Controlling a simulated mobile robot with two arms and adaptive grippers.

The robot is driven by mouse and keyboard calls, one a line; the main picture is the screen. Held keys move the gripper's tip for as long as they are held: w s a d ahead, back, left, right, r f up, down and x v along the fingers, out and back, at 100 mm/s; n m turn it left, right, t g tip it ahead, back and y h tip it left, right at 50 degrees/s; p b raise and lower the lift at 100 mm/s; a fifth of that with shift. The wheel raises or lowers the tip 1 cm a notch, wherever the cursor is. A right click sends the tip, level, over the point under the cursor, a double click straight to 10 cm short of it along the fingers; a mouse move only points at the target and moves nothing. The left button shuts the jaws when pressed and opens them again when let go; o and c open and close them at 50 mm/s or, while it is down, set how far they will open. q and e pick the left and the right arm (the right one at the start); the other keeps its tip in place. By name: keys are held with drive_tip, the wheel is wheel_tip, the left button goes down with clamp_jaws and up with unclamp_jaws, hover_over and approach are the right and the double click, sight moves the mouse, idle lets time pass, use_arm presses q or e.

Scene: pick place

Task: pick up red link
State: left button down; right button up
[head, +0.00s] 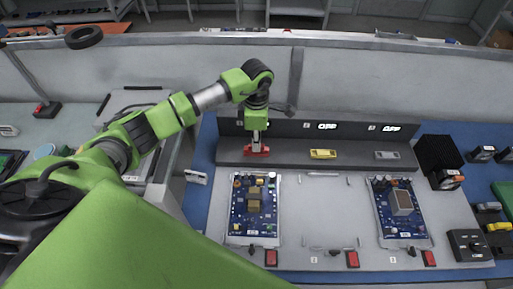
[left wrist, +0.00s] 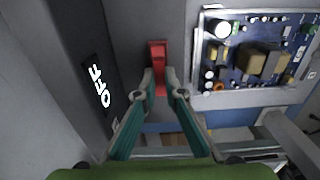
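The red link (head: 258,151) sits at the left end of the grey ledge, under the leftmost display, in the head view. In the left wrist view the red link (left wrist: 158,58) shows as an upright strip between the fingertips. My left gripper (head: 256,143) reaches straight down onto it. In the left wrist view the teal fingers of my left gripper (left wrist: 159,78) close in on both sides of the link and seem to touch it. I see no clear gap under the link. My right gripper is not in view.
A yellow link (head: 323,154) and a grey link (head: 387,155) lie further right on the ledge (head: 290,158). Two blue circuit boards (head: 241,220) (head: 390,222) stand in front on the light panel. A black box (head: 437,158) stands at the ledge's right end.

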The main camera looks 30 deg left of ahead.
use_arm(q)
drive_tip(key=shift+r, duration=0.1)
drive_tip(key=shift+w+a+r+b, duration=0.1)
drive_tip(key=shift+r+b, duration=0.45)
drive_tip(key=s+d+r+b, duration=0.1)
drive_tip(key=s+d+r, duration=0.3)
drive_tip(key=r, duration=0.3)
drive_tip(key=s+d+r+b, duration=0.1)
drive_tip(key=s+d+r, duration=0.4)
drive_tip(key=d+r, duration=0.2)
drive_tip(key=shift+r, duration=0.65)
